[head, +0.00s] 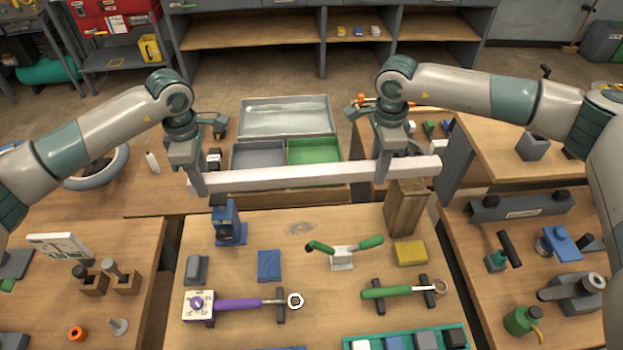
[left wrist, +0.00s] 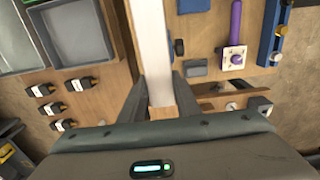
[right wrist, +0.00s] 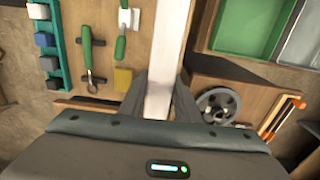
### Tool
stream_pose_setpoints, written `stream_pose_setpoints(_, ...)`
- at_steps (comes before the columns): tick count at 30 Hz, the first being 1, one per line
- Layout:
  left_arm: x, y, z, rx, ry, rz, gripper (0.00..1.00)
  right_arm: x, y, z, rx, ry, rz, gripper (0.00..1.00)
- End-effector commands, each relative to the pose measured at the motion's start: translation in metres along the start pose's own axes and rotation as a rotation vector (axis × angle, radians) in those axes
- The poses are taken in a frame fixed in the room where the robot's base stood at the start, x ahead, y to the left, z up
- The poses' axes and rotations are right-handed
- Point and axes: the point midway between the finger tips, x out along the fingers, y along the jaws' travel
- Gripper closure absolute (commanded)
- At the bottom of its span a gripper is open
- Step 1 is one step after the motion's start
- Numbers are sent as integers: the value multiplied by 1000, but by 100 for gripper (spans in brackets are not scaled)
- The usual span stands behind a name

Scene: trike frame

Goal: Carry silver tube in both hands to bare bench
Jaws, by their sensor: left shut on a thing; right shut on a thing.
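The silver tube (head: 300,177) is a long, pale, square bar held level above the far part of the bench in the head view. It also runs up the middle of the left wrist view (left wrist: 150,45) and the right wrist view (right wrist: 166,50). My left gripper (head: 201,186) is shut on the tube near its left end. My right gripper (head: 381,175) is shut on it some way in from its right end. The wooden bench (head: 330,232) lies below, with tools on it; a wooden block (head: 405,208) stands near the tube's right part.
A purple-handled wrench (head: 240,303), green-handled tools (head: 400,291), a blue clamp (head: 228,222) and a yellow block (head: 410,252) sit on the near bench. Grey (head: 258,155) and green (head: 314,150) trays lie beyond the tube. Side benches at left and right hold fixtures and parts.

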Motion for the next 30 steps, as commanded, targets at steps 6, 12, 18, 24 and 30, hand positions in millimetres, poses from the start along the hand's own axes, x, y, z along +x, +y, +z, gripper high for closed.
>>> stream_pose_setpoints(6,-13,0,1,1,-2,1,100,-13,0,0,1,-1,-1,100)
stream_pose_setpoints(12,-14,0,1,1,-2,1,100,-14,0,0,1,-1,-1,100)
stream_pose_setpoints(18,-14,0,1,1,-2,1,100,-14,0,0,0,-1,-1,100)
stream_pose_setpoints(24,-14,0,1,1,-2,1,100,-14,0,0,0,-1,-1,100)
stream_pose_setpoints(30,-14,0,1,1,-2,1,100,-14,0,0,0,-1,-1,100)
